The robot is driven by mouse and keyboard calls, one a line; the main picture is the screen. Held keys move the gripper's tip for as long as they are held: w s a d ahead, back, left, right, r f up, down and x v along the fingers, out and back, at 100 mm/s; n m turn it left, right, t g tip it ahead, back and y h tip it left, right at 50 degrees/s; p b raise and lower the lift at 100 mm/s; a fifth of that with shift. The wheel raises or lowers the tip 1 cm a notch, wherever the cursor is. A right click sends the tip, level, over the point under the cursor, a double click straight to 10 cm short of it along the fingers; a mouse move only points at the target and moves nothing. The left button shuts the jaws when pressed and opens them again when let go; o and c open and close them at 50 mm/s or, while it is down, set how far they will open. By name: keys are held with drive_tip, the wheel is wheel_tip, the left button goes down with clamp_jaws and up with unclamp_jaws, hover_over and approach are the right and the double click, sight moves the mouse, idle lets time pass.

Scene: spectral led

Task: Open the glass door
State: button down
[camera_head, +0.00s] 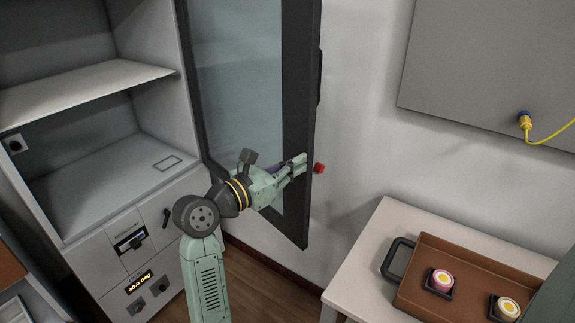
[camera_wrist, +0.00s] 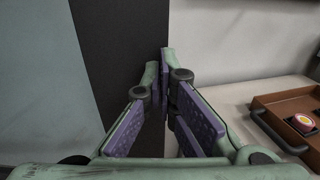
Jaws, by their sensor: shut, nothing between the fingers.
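The glass door (camera_head: 240,75) stands swung open to the right of the cabinet. Its dark frame (camera_head: 297,215) surrounds a pale blue pane. A dark handle (camera_head: 319,78) shows along the free edge. My gripper (camera_head: 303,160) is in front of the lower part of the door, by the frame's free side. In the wrist view my gripper (camera_wrist: 164,58) has its fingertips together and holds nothing. The dark frame (camera_wrist: 125,50) is behind the fingers, with the pane (camera_wrist: 45,80) at left. I cannot tell whether the fingertips touch the frame.
The open cabinet (camera_head: 100,160) has a shelf (camera_head: 90,85) and a lower control panel. A small red object (camera_head: 319,168) shows just beyond the door edge. A white table (camera_head: 375,235) with a brown tray (camera_head: 450,250) stands at right, near the door.

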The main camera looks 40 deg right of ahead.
drive_tip(key=w+d+p, duration=0.1)
drive_tip(key=w+d, duration=0.1)
drive_tip(key=d, duration=1.3)
drive_tip(key=shift+w+r, duration=0.2)
drive_tip(key=shift+d+p, duration=0.1)
drive_tip(key=shift+p, duration=0.2)
